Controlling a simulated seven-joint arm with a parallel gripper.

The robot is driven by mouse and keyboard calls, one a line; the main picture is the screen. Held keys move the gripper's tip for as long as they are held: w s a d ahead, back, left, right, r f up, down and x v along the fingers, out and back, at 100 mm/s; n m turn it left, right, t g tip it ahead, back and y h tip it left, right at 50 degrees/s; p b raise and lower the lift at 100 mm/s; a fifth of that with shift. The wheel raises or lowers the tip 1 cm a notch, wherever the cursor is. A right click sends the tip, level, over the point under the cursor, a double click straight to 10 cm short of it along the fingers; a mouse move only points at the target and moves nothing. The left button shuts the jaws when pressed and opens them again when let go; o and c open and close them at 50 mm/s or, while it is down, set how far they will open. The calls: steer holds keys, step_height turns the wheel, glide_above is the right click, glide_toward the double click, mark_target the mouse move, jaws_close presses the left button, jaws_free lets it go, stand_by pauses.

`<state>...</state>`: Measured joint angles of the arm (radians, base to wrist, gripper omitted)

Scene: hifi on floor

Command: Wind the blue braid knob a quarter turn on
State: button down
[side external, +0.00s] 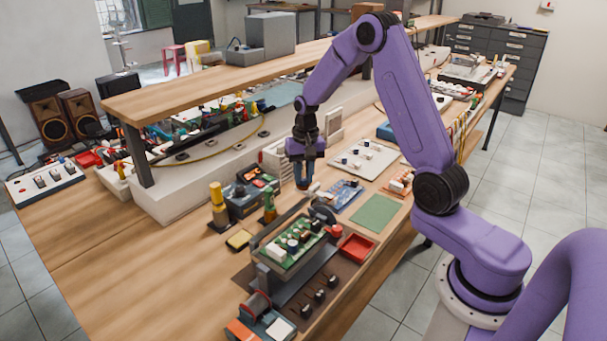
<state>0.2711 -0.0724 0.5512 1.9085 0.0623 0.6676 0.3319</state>
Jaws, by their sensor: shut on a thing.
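My gripper (304,186) points straight down over the middle of the bench, behind the circuit-board holder. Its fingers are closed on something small. A dark blue patch shows at the fingers, which fits the blue braid knob, but the fingers cover most of it. I cannot make out the knob's shape, its turn angle or what it sits on at this size.
A green circuit board (291,243) stands in a holder in front of my gripper. A red tray (356,248), a green mat (375,213) and a blue board (345,195) lie to the right. A raised wooden shelf (230,85) stands behind. Bare bench lies at left.

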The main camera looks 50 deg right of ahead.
mark_target(306, 179)
stand_by(0.4)
steer(key=c, duration=1.2)
jaws_free()
steer(key=shift+r, duration=0.15)
steer(key=r, duration=1.7)
steer(key=shift+s+d+r, duration=0.1)
steer(key=shift+s+d, duration=0.1)
steer(key=shift+d, duration=0.1)
steer(key=s+a+f+n, duration=0.2)
steer(key=s+a+n, duration=0.7)
steer(key=s+a, duration=0.45)
steer(key=s+f+n, duration=0.1)
steer(key=s+n, duration=0.2)
steer(key=s, duration=0.3)
steer(key=s+a+f+n, duration=0.1)
steer(key=s+f+n, duration=0.1)
steer(key=s, duration=0.4)
steer(key=s+a+f+n, duration=0.1)
steer(key=s+n, duration=0.4)
steer(key=s, duration=0.2)
steer(key=shift+a+f, duration=0.25)
steer(key=shift+f, duration=0.15)
